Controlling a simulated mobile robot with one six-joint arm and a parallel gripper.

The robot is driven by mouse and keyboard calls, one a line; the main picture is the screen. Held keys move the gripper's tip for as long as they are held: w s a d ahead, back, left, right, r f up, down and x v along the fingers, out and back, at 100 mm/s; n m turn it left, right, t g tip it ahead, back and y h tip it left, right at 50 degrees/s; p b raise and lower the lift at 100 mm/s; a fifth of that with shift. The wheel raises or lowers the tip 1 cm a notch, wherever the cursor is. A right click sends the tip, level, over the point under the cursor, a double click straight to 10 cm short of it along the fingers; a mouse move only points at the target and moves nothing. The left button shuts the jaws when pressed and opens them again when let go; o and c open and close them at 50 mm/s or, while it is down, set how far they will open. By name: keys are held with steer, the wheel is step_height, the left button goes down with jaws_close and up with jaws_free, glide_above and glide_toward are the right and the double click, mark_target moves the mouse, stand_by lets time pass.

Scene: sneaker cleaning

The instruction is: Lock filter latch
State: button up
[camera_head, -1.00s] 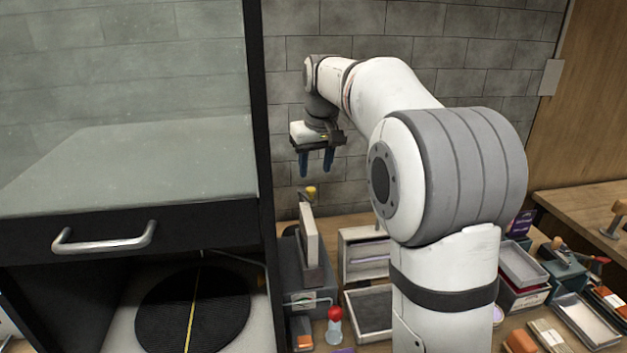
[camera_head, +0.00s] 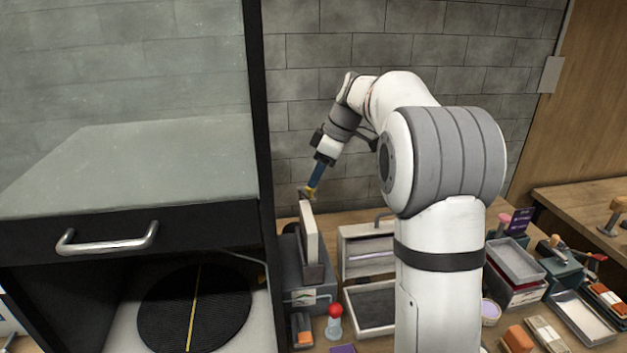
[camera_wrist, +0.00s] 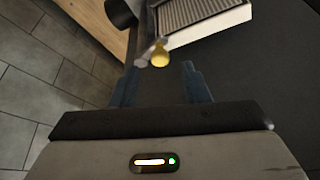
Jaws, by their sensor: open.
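The filter (camera_head: 309,231), a pale upright panel with a pleated face, stands in the dark grey filter unit (camera_head: 290,272) beside the cabinet. It also shows at the top of the wrist view (camera_wrist: 205,18). The latch has a yellow knob (camera_wrist: 160,55) on a grey lever, beside the filter's corner. In the head view my gripper (camera_head: 313,187) is tilted down to the left, with its blue fingers at the yellow knob. In the wrist view my gripper (camera_wrist: 160,80) is open, and the knob lies just beyond and between the fingertips. I cannot tell whether they touch it.
A black-framed glass cabinet (camera_head: 262,150) stands close on the left, with a round black turntable (camera_head: 195,308) inside. A grey brick wall is behind. Wooden boxes (camera_head: 368,255), a red-topped bottle (camera_head: 334,322) and trays (camera_head: 515,262) crowd the bench.

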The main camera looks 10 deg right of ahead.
steer(key=shift+x, duration=1.55)
steer(key=shift+c, duration=0.3)
jaws_close()
